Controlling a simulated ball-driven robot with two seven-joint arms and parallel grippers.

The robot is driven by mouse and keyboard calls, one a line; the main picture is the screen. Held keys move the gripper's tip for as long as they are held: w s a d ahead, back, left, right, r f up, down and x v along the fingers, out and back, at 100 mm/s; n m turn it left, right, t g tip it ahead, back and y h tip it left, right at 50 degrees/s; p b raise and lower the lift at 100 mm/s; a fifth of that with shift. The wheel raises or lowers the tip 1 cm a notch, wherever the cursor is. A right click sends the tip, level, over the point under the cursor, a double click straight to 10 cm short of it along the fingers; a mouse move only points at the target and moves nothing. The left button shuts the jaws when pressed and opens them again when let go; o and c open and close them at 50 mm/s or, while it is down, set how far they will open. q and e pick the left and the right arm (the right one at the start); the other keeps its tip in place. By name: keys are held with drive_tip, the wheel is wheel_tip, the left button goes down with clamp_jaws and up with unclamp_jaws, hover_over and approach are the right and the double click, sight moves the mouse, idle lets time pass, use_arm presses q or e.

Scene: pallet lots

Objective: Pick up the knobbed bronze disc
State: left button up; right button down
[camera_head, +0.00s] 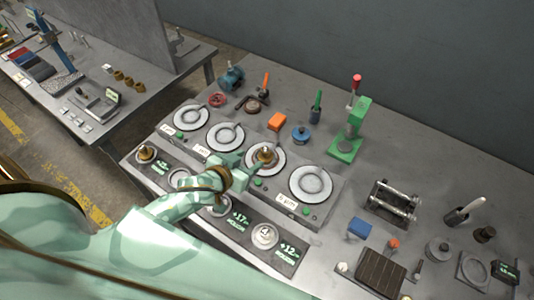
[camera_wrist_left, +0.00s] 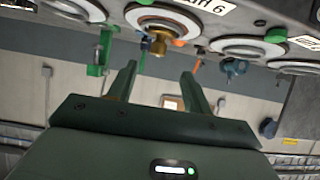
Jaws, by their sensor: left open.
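A knobbed bronze disc (camera_head: 265,156) sits on the third of several round white-rimmed plates on the grey bench unit. In the left wrist view, which looks upside down, the bronze disc (camera_wrist_left: 158,42) shows on a plate beyond the fingertips. My left gripper (camera_head: 249,168) is close beside it on its left. In the wrist view the fingers (camera_wrist_left: 158,80) are apart with nothing between them. A second bronze knobbed piece (camera_head: 146,153) sits at the left end of the dark labelled strip. My right gripper is not in view.
The dark strip (camera_head: 285,262) with labelled round recesses lies in front of the plates. A roller stand (camera_head: 391,202) and a blue block (camera_head: 359,229) are at right.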

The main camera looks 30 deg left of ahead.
sight(263, 152)
use_arm(q)
drive_tip(key=b+x, duration=0.1)
drive_tip(key=x, duration=0.4)
drive_tip(key=shift+w+f, duration=0.15)
drive_tip(key=shift+w, duration=0.2)
drive_tip(key=shift+w+d+f, duration=0.1)
drive_tip(key=shift+w+f, duration=0.1)
drive_tip(key=shift+w, duration=0.2)
drive_tip(key=x, duration=0.2)
drive_tip(key=b+x, duration=0.1)
drive_tip(key=x, duration=0.2)
drive_tip(key=shift+d, duration=0.2)
drive_tip(key=shift+s+r, duration=0.1)
drive_tip(key=shift+r, duration=0.05)
drive_tip(key=shift+c, duration=0.7)
clamp_jaws()
